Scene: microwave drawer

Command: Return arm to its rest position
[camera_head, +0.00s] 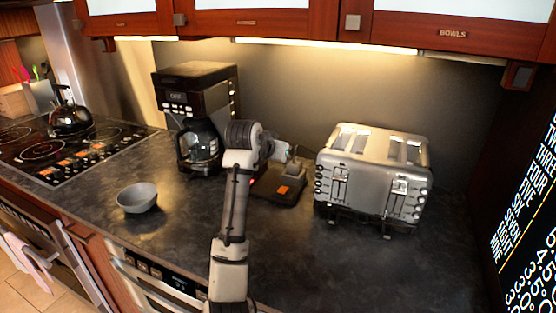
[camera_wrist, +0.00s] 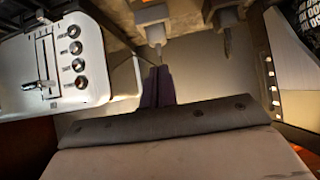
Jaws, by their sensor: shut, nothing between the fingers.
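My arm rises from the bottom middle of the head view and bends to the right at its top, over the dark counter. My gripper (camera_wrist: 158,72) shows in the wrist view as two dark fingers side by side, shut and empty. In the head view the gripper end is small and partly hidden by my wrist, between the coffee maker and the toaster. The silver toaster (camera_head: 373,172) stands just right of it; it also shows at the left of the wrist view (camera_wrist: 62,62). I cannot tell the exact gap between them.
A black coffee maker (camera_head: 196,115) stands behind my arm to the left. A grey bowl (camera_head: 137,198) sits on the counter (camera_head: 300,262), left of my arm. A kettle (camera_head: 70,118) stands on the cooktop (camera_head: 62,160). Cabinets (camera_head: 455,32) hang above. The front right counter is clear.

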